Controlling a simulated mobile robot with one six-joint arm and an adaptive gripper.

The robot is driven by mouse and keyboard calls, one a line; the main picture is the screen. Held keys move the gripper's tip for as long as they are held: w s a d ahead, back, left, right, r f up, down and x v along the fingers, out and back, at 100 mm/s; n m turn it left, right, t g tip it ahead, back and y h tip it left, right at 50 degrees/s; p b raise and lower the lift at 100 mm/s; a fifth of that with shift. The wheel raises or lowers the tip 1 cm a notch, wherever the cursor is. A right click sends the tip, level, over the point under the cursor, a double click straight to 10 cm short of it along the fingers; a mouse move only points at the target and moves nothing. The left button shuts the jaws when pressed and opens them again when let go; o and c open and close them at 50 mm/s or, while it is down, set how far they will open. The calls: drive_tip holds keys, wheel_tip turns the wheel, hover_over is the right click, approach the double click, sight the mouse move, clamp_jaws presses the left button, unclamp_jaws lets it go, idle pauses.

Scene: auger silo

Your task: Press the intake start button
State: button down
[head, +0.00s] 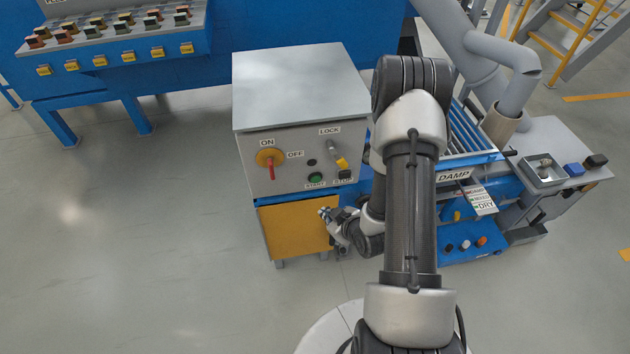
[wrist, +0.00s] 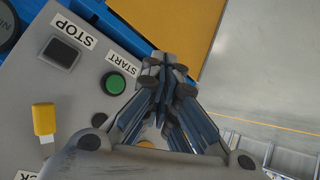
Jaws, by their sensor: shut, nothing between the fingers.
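The green start button (head: 315,178) is on the front of the grey control box (head: 291,90), above a START label. It also shows in the wrist view as a round green button (wrist: 115,84) in a dark ring, beside the START label. A dark square STOP button (head: 344,174) is to its right, and shows in the wrist view too (wrist: 62,53). My gripper (head: 325,212) is below the button, in front of the yellow panel. In the wrist view my gripper (wrist: 166,72) is shut and empty, its tips to the right of the green button and apart from it in the picture.
A red ON/OFF switch (head: 270,164) and a yellow-tipped LOCK lever (head: 341,161) share the box front. The yellow panel (head: 295,228) is below. A blue DAMP-labelled machine (head: 462,200) stands right. Open floor (head: 150,240) lies left.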

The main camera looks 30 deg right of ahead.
sight(316, 179)
drive_tip(key=shift+w, duration=0.1)
drive_tip(key=w+d, duration=0.2)
drive_tip(key=w, duration=0.6)
drive_tip(key=shift+w+d, duration=0.15)
drive_tip(key=shift+d, duration=0.05)
drive_tip(key=shift+w, duration=0.1)
idle(1.2)
drive_tip(key=shift+w+d, duration=0.1)
drive_tip(key=shift+w, duration=0.2)
